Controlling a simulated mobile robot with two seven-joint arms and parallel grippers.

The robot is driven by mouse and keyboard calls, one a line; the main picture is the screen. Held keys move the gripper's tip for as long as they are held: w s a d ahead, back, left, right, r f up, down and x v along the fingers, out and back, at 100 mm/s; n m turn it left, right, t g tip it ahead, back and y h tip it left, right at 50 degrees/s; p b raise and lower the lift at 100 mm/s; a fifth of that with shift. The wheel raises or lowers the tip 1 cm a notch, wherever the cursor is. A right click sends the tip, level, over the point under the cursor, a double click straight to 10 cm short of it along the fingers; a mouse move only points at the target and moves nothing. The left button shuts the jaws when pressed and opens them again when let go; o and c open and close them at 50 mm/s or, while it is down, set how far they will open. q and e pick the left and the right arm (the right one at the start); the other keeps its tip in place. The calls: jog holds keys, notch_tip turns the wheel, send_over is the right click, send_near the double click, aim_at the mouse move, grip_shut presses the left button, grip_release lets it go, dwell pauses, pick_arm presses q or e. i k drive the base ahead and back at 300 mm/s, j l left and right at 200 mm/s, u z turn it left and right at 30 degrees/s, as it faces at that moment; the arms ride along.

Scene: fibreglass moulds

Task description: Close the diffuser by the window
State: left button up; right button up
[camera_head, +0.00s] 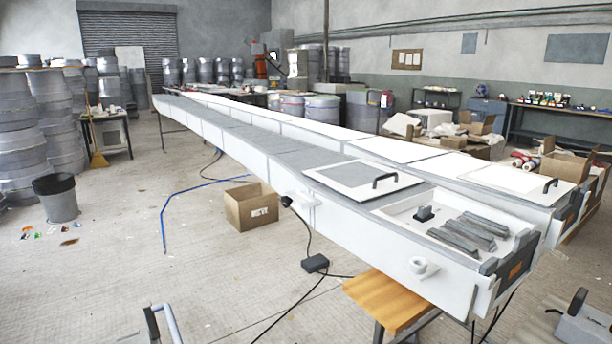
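I cannot identify a diffuser or a window in this view. A long white and grey mould (365,225) runs from the back left to the front right. A white framed lid (345,181) with a black handle lies on its top. A second long mould lies alongside, with a flat panel (513,181) that also has a black handle. I see neither of my grippers clearly.
A cardboard box (251,207), a black bin (57,198) and cables with a small black box (315,263) are on the floor. A wooden stool (392,300) stands under the near end. A handled grey case (583,322) is at bottom right.

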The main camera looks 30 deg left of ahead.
aim_at(361, 181)
jog(key=u, duration=0.65)
jog(key=i+j, duration=0.3)
jog(key=i, duration=0.15)
jog(key=i+j, duration=0.35)
jog(key=i+z, duration=0.1)
jog(key=z, duration=0.7)
jog(key=i+j+z, duration=0.1)
jog(key=z, duration=0.3)
